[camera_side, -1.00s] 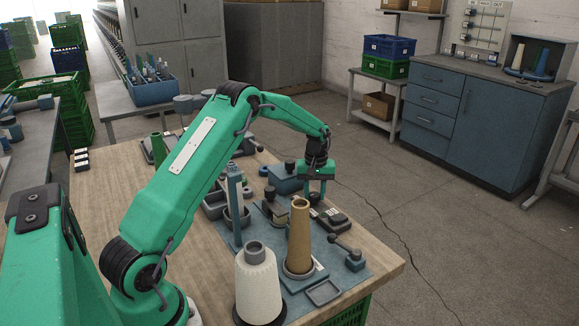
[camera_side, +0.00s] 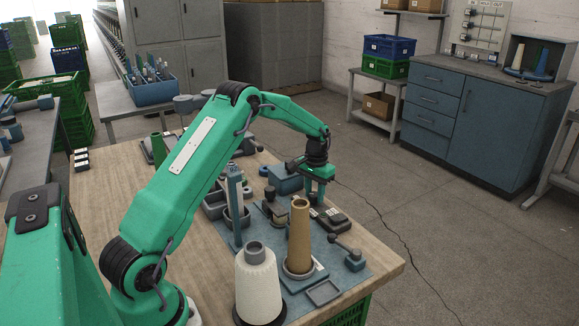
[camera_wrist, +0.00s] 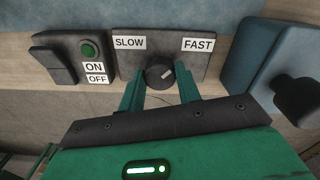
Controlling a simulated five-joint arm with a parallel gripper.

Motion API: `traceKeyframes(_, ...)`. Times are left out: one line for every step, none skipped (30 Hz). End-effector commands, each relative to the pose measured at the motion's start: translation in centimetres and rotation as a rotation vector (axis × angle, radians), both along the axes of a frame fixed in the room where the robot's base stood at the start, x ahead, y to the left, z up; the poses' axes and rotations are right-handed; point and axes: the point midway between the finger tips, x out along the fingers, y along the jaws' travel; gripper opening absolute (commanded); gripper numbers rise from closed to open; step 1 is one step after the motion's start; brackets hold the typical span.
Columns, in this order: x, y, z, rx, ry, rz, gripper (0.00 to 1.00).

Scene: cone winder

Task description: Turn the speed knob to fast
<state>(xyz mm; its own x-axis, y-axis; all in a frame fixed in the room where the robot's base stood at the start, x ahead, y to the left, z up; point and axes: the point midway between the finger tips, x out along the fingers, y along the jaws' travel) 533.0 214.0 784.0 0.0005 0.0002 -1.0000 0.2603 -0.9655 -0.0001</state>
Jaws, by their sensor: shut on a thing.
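The speed knob (camera_wrist: 159,72) is a dark round knob on a grey panel (camera_wrist: 125,63), seen in the wrist view. Its pale pointer mark points right and slightly up, toward the FAST label (camera_wrist: 198,45). The SLOW label (camera_wrist: 129,43) is at the panel's upper left. My gripper (camera_wrist: 160,82) has one green finger on each side of the knob and is shut on it. In the side view my gripper (camera_side: 319,190) is low over the far right part of the bench, and the knob is hidden there.
An ON/OFF switch box (camera_wrist: 70,58) with a green button is left of the panel. A blue housing with a black knob (camera_wrist: 298,97) is to the right. A tan cone (camera_side: 299,235) and a white yarn cone (camera_side: 258,285) stand nearer the side camera.

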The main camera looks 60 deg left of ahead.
Motion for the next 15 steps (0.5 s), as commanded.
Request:
traceKeyframes(-0.1,-0.07,0.16,-0.002,0.004,-0.009,0.11)
traceKeyframes(-0.1,-0.07,0.16,-0.002,0.004,-0.013,0.11)
traceKeyframes(-0.1,-0.07,0.16,-0.002,0.004,-0.016,0.11)
traceKeyframes(-0.1,-0.07,0.16,-0.002,0.004,-0.018,0.1)
traceKeyframes(-0.1,-0.07,0.16,-0.002,0.004,-0.019,0.11)
traceKeyframes(-0.1,-0.07,0.16,-0.002,0.004,-0.02,0.11)
traceKeyframes(-0.1,-0.07,0.16,-0.002,0.004,-0.02,0.11)
traceKeyframes(-0.1,-0.07,0.16,-0.002,0.004,-0.02,0.11)
traceKeyframes(-0.1,-0.07,0.16,-0.002,0.004,-0.019,0.11)
traceKeyframes(-0.1,-0.07,0.16,-0.002,0.004,-0.019,0.11)
traceKeyframes(-0.1,-0.07,0.16,-0.002,0.004,-0.019,0.11)
traceKeyframes(-0.1,-0.07,0.16,-0.002,0.004,-0.019,0.11)
traceKeyframes(-0.1,-0.07,0.16,-0.002,0.004,-0.019,0.11)
traceKeyframes(-0.1,-0.07,0.16,-0.002,0.004,-0.019,0.11)
traceKeyframes(-0.1,-0.07,0.16,-0.002,0.004,-0.019,0.41)
